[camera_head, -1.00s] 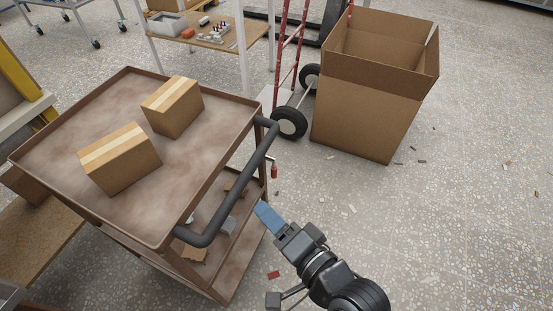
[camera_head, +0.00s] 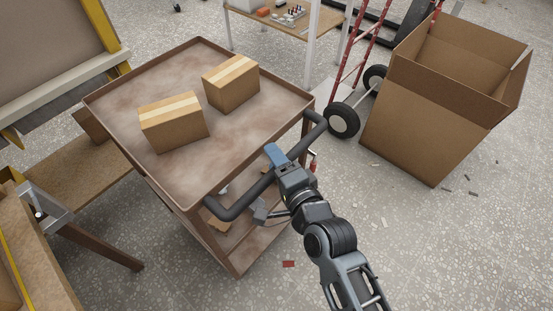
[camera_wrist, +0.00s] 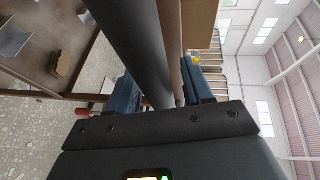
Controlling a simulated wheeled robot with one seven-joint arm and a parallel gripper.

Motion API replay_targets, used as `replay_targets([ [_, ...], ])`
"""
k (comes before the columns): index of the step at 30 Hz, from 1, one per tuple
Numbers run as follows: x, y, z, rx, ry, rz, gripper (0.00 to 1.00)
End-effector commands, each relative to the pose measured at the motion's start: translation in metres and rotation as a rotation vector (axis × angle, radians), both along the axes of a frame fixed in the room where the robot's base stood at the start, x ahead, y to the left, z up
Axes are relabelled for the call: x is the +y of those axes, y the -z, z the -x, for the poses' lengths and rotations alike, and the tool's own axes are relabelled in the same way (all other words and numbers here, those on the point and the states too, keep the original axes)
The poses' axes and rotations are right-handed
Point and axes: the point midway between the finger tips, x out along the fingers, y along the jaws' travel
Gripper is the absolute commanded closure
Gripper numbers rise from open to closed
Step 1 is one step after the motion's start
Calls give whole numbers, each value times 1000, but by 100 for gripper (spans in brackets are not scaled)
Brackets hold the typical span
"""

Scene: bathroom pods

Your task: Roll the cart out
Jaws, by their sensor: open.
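The brown metal cart (camera_head: 188,168) stands at centre left in the head view, with two taped cardboard boxes, one on the left (camera_head: 173,121) and one on the right (camera_head: 231,82), on its top tray. Its dark tubular handle (camera_head: 233,208) juts from the near right side. My gripper (camera_head: 273,156) is at the middle of the handle, blue fingers reaching over it. In the wrist view the handle bar (camera_wrist: 138,45) runs between the two blue fingers, which stand apart on either side. Contact with the bar cannot be told.
A large open cardboard box (camera_head: 420,120) and a red hand truck (camera_head: 345,115) stand right of the cart. A table (camera_head: 285,25) is behind it. Wooden benches (camera_head: 80,180) crowd its left. The floor at the near right is mostly clear.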

Motion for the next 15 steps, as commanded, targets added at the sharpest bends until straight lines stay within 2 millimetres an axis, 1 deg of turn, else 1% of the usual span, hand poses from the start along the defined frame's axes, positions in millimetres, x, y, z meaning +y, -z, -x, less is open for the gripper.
replay_targets([
  [8,0,1,-1,0,0,0,49],
  [15,0,1,-1,0,1,0,72],
])
